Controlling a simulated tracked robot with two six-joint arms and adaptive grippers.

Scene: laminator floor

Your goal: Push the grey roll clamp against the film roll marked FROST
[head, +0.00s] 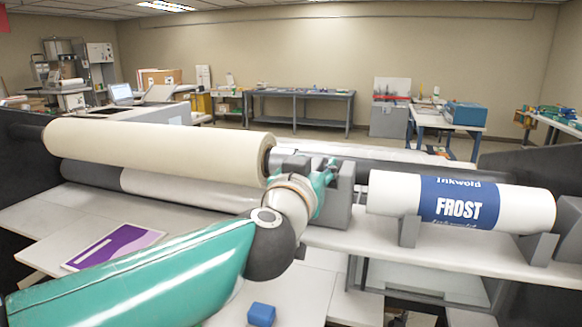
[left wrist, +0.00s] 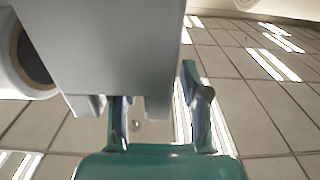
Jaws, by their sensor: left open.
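The white film roll marked FROST (head: 400,192), with a blue label band, lies on grey cradles at the right in the head view. The grey roll clamp (head: 338,207) stands left of its near end, and a narrow gap seems to separate them. My left gripper (head: 328,174) is at the clamp's upper left side, its fingers partly hidden. In the left wrist view the left gripper (left wrist: 155,92) is open. A large grey block, apparently the clamp (left wrist: 115,45), covers one fingertip, and the other finger stands beside its right edge. Whether they touch is unclear.
A cream roll (head: 160,145) lies left of the clamp, above another pale roll (head: 190,190). A purple sheet (head: 112,246) and a blue block (head: 261,314) lie on the pale surfaces in front. Benches (head: 300,95) stand far back.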

